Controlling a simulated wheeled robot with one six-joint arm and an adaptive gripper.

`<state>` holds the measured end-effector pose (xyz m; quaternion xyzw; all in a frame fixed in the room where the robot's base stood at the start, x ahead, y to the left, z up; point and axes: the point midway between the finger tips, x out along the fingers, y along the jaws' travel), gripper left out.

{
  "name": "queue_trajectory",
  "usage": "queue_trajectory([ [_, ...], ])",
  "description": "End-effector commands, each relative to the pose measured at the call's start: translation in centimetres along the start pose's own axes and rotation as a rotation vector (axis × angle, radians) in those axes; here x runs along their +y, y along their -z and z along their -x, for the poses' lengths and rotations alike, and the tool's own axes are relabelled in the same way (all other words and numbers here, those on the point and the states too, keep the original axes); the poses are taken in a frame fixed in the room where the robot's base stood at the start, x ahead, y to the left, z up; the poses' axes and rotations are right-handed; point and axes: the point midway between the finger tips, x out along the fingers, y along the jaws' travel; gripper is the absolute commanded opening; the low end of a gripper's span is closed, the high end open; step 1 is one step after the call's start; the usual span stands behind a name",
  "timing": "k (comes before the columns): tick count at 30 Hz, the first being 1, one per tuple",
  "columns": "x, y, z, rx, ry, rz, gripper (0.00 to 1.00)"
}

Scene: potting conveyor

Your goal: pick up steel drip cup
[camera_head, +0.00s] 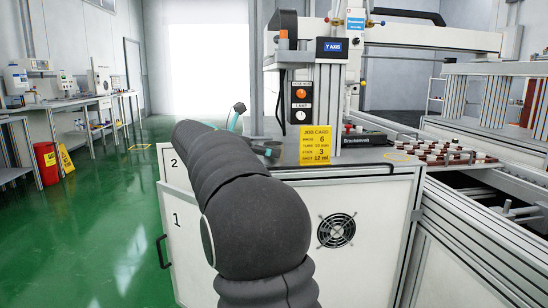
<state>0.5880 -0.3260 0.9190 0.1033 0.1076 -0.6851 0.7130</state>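A small dark grey metal cup (273,147), which looks like the steel drip cup, stands on the grey top of the white cabinet (370,155), left of the yellow job card. A darker round piece (258,150) shows just left of it, partly hidden; I cannot tell what it is. My black-covered arm rises in the foreground and bends toward the upper left, hiding the cabinet's left part.
The yellow job card (315,143) stands right of the cup, below the Y-axis post (329,92). A grey and teal piece (237,113) shows behind my arm. A tray of small pots (445,153) lies to the right. Green floor (90,230) is open at left.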

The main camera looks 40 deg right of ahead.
Motion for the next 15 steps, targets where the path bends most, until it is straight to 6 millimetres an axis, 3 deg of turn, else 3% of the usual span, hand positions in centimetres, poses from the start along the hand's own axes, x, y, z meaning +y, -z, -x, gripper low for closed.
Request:
queue_trajectory([
  [6,-0.1,0.3,-3.2,0.0,0.003,0.0,0.88],
  [15,-0.1,0.2,-3.8,0.0,0.001,0.0,0.85],
])
